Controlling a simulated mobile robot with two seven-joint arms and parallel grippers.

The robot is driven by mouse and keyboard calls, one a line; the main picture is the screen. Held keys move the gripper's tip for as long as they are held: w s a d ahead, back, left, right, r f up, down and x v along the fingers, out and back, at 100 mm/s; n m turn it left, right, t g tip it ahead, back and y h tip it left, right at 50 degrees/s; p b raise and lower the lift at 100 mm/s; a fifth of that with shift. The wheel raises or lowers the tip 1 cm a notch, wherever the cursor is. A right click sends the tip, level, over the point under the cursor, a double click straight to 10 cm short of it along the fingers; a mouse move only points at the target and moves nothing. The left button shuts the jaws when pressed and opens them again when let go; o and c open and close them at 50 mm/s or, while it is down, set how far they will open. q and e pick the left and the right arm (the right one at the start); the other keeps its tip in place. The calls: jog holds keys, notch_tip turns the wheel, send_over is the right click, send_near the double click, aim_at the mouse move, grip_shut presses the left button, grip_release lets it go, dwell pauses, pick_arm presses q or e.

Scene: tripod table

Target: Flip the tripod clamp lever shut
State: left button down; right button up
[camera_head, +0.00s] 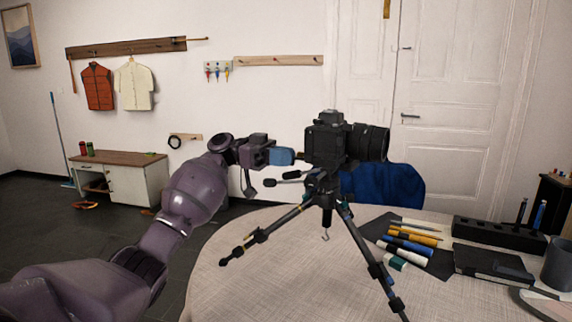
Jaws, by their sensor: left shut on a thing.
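The black tripod (326,188) stands upright on the round table with its legs spread. A black camera (326,141) with a long lens pointing right sits on its head. Dark handles (264,182) stick out to the left below the camera. My left gripper (293,157) comes in from the left at the height of the camera's lower body. Its blue front part is shut on a small part at the camera's left side. That part is mostly hidden, and I cannot tell whether it is the clamp lever or how the lever is turned. My right gripper is out of view.
The round table (250,275) is bare at front left. Several markers (410,240) lie on a dark mat to the right, near a black pen holder (498,234) and a grey cup (557,263). A blue chair back (385,184) stands behind the tripod.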

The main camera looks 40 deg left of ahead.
pick_arm(q)
jog(key=shift+w+a+m+g+h+b, duration=0.1)
jog(key=shift+w+m+g+h+b, duration=0.15)
jog(key=shift+m+g, duration=0.4)
jog(key=shift+w+a+m+g+h+b, duration=0.15)
jog(key=shift+w+m+g+h, duration=0.15)
jog(key=shift+g, duration=0.55)
jog(key=shift+w+d, duration=0.1)
jog(key=c, duration=1.5)
grip_release()
jog(key=shift+b+v, duration=0.3)
jog(key=shift+v, duration=5.1)
jog(key=shift+w+r, duration=0.1)
